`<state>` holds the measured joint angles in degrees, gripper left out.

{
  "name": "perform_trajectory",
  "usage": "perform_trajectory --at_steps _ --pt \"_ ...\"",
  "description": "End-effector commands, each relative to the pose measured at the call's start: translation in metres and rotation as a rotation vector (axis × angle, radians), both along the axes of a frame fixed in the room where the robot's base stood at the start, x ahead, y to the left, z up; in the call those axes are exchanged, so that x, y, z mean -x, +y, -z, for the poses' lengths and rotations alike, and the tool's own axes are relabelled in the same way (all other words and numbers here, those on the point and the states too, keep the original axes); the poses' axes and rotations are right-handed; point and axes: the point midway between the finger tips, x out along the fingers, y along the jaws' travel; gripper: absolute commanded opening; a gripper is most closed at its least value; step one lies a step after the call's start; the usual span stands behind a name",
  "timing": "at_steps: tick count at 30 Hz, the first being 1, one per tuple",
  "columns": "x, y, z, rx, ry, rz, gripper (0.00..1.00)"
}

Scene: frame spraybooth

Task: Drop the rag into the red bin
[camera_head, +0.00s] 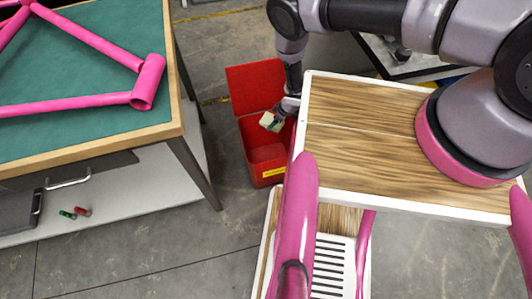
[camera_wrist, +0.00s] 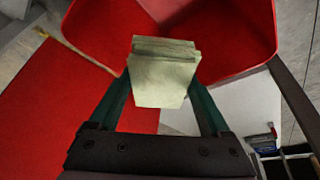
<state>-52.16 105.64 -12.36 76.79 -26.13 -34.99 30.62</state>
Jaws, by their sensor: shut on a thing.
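The rag (camera_head: 270,121) is a small pale yellow-green folded cloth, held at the end of my arm over the red bin. In the wrist view the rag (camera_wrist: 163,75) sits between the two fingertips of my gripper (camera_wrist: 163,90), which is shut on it. The red bin (camera_head: 267,153) stands on the floor with its lid (camera_head: 255,86) raised at the back. In the head view the rag appears over the bin's opening. In the wrist view the bin's inner wall (camera_wrist: 235,40) shows beyond the rag. The exact height above the rim cannot be told.
A green-topped workbench (camera_head: 100,140) with a pink bicycle frame (camera_head: 85,40) stands to the left of the bin. Red and green small items (camera_head: 82,211) lie on its lower shelf. Concrete floor (camera_head: 130,265) is clear in front of the bench.

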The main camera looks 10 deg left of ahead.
Motion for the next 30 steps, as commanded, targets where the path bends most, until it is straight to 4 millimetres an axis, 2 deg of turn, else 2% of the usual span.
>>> perform_trajectory --at_steps 6,14,15,16,25,30 --pt "0.001 0.0 0.011 0.0 0.0 -0.002 0.21" --pt "0.001 0.0 0.012 0.0 0.001 -0.001 0.21" --pt "0.001 0.0 0.012 0.0 0.001 -0.001 0.96" --pt "0.001 0.0 0.012 0.0 0.001 -0.001 1.0" --pt "0.0 -0.001 0.008 0.0 0.0 0.001 1.0" --pt "0.003 -0.009 -0.014 0.0 0.001 0.003 1.0"
